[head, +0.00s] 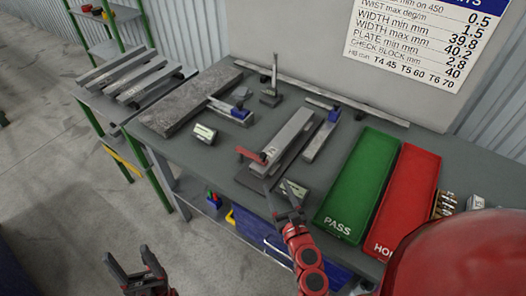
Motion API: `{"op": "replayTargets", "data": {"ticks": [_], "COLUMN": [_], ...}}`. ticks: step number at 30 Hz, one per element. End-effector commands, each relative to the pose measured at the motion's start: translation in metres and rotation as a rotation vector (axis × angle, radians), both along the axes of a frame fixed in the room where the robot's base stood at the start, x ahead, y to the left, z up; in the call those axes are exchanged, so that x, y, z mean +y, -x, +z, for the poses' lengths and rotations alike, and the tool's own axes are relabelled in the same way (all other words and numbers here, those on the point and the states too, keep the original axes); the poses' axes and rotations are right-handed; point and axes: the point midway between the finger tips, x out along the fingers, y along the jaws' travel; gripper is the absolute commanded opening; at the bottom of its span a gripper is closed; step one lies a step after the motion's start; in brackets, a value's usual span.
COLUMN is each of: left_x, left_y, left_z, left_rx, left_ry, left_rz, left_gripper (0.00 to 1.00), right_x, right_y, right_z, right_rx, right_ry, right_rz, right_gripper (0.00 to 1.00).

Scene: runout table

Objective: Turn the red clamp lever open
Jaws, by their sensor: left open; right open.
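The red clamp lever (251,155) sits at the near end of a grey metal bar (286,135) on the workbench, sticking out to the left of it. My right gripper (276,188) is open and empty, at the bench's front edge, just nearer than the lever and apart from it. A small pale block or gauge (294,191) is beside its fingers and partly hidden by them. My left gripper (136,262) is open and empty, low in front of the bench, over the floor and far from the lever.
A green PASS tray (352,190) and a red tray (408,195) lie to the right. A stone-like slab (190,96), a blue-ended tool (232,110), a small box (204,134) and an upright stand (270,97) lie to the left and behind. A side rack (130,85) holds several bars.

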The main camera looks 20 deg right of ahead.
Motion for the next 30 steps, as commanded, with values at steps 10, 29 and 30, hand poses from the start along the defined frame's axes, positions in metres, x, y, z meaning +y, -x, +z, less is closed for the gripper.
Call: {"op": "replayTargets", "data": {"ticks": [10, 29, 30], "left_x": [0.0, 0.0, 0.0], "left_y": [0.0, 0.0, 0.0], "left_z": [0.02, 0.022, 0.022], "left_rx": [0.0, 0.0, 0.0], "left_ry": [0.0, 0.0, 0.0], "left_rz": [0.0, 0.0, 0.0], "left_gripper": [0.67, 0.67, 0.67], "right_x": [0.001, -0.001, -0.001], "right_y": [-0.07, -0.14, -0.14], "right_z": [0.004, 0.002, 0.002], "right_rx": [-0.003, -0.002, -0.002], "right_ry": [0.003, 0.002, 0.002], "right_rz": [0.006, 0.001, 0.001], "right_gripper": [0.62, 0.62, 0.62]}}
